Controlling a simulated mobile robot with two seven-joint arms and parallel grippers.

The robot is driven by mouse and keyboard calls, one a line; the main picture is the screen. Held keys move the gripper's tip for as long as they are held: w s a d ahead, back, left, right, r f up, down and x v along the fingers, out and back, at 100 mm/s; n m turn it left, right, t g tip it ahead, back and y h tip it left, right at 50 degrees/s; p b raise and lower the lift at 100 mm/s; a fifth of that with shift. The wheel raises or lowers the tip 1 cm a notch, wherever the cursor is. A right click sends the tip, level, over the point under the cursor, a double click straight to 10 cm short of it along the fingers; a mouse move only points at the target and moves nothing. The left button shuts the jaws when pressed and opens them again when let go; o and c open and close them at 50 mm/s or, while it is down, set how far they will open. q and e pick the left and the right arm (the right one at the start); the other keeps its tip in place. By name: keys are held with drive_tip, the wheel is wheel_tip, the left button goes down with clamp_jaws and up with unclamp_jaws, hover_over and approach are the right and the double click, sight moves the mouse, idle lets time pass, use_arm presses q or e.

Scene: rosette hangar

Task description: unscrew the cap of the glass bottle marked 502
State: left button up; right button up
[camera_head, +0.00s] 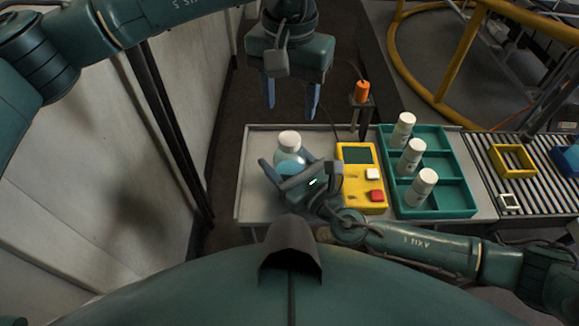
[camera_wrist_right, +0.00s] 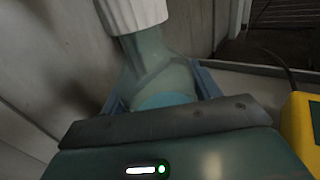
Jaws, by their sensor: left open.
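The glass bottle (camera_head: 287,160) is pale blue-green with a white ribbed cap (camera_head: 289,139) and stands upright on the grey bench top. In the right wrist view the bottle (camera_wrist_right: 160,62) and its cap (camera_wrist_right: 135,12) show close up; the 502 marking cannot be read. My right gripper (camera_head: 285,170) is low at the bottle's body, with a blue finger against each side of it; the fingers (camera_wrist_right: 162,92) also show in the right wrist view. My left gripper (camera_head: 291,98) is open and empty, pointing down above and behind the cap, apart from it.
A yellow box (camera_head: 348,190) with a screen and buttons stands right of the bottle. A teal rack (camera_head: 452,200) holds three white bottles (camera_head: 411,156). An orange-topped post (camera_head: 361,91) stands behind. A roller conveyor (camera_head: 484,160) with a yellow frame (camera_head: 513,150) is at right; a wall is left.

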sight(289, 138)
drive_tip(key=c, duration=1.2)
use_arm(q)
drive_tip(key=shift+f, duration=0.15)
use_arm(e)
clamp_jaws()
use_arm(q)
drive_tip(key=shift+f, duration=3.85)
drive_tip(key=shift+c, duration=0.5)
